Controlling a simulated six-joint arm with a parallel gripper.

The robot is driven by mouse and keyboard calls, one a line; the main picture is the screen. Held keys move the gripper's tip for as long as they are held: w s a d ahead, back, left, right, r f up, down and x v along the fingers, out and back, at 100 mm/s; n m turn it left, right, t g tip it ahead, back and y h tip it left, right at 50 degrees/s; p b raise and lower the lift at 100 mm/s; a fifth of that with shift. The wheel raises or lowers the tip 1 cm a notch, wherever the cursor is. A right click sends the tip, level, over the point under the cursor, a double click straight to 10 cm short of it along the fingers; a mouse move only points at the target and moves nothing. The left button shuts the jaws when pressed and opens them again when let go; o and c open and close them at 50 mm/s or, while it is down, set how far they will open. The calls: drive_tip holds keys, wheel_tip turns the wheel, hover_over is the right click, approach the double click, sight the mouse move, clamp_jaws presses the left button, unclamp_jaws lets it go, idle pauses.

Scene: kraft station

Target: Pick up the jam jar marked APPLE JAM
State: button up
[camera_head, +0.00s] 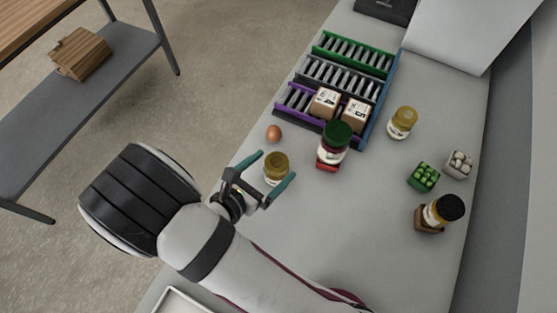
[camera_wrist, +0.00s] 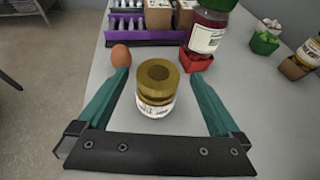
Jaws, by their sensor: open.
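A small jar (camera_head: 276,168) with a gold lid and a white label stands upright on the grey table. It also shows in the wrist view (camera_wrist: 156,90), where its label is too small to read. My gripper (camera_head: 271,166) is open, with its teal fingers on either side of this jar and apart from it. A second gold-lidded jar (camera_head: 403,123) with a white label stands farther right, beside the rack. Its label cannot be read either. I cannot tell which jar is marked APPLE JAM.
A jar with a dark green lid (camera_head: 338,134) stands in a red holder (camera_wrist: 197,62) close by. An egg (camera_head: 274,133) lies near the left edge. A roller rack (camera_head: 345,70) holds two boxes.

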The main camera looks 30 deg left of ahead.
sight(284, 158)
drive_tip(key=x, duration=0.6)
drive_tip(key=shift+a+f, duration=0.1)
drive_tip(key=shift+f, duration=0.4)
clamp_jaws()
